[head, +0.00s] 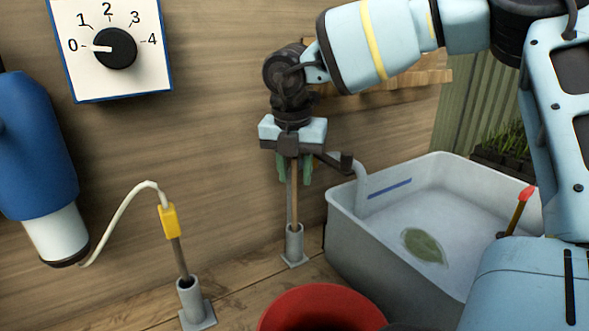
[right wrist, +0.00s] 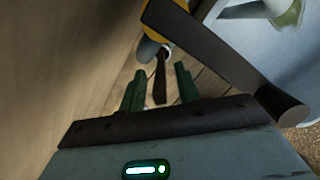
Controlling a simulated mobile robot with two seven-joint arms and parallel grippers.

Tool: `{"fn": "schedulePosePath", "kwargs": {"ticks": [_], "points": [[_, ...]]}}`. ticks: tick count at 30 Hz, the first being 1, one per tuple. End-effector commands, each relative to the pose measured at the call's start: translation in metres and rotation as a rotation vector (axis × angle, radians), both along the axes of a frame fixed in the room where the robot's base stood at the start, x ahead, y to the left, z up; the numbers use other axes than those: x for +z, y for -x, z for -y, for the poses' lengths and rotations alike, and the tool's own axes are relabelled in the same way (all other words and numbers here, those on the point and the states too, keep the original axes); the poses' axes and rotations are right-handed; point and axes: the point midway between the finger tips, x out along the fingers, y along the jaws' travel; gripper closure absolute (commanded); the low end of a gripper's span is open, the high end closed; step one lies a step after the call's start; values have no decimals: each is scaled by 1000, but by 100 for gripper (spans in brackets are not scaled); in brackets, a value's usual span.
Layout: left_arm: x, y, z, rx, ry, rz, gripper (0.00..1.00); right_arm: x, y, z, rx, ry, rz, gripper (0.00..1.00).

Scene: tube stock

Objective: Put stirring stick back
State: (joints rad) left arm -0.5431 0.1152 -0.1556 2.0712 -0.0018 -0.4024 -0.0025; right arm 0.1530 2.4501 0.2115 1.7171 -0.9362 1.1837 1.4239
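The stirring stick (head: 294,200) is a thin brown rod standing upright in a small grey tube holder (head: 294,245) by the wooden wall. My right gripper (head: 294,175) is above the holder, pointing down, its green fingers on either side of the stick's upper part. In the right wrist view, the fingers of my right gripper (right wrist: 160,85) are spread, with gaps to the dark stick (right wrist: 160,82) between them. The stick's lower end is hidden inside the holder. My left gripper is not in view.
A grey basin (head: 345,235) with a green leaf (head: 423,245) stands right of the holder. A red-tipped stick (head: 520,205) shows there. A red bucket (head: 320,300) is in front. A yellow-handled probe (head: 168,220) stands in another holder (head: 191,300). A dial (head: 115,48) is on the wall.

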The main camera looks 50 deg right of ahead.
Motion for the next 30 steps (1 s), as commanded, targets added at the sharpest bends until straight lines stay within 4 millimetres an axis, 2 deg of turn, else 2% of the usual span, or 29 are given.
{"fn": "schedulePosePath", "kwargs": {"ticks": [12,18,24,30], "points": [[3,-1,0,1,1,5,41,80,5,-11,-2,2,5,68],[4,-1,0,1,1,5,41,108,7,-14,-2,2,3,68],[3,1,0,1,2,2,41,118,8,-16,0,0,1,68],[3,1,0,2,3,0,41,119,8,-16,0,0,1,68]]}}
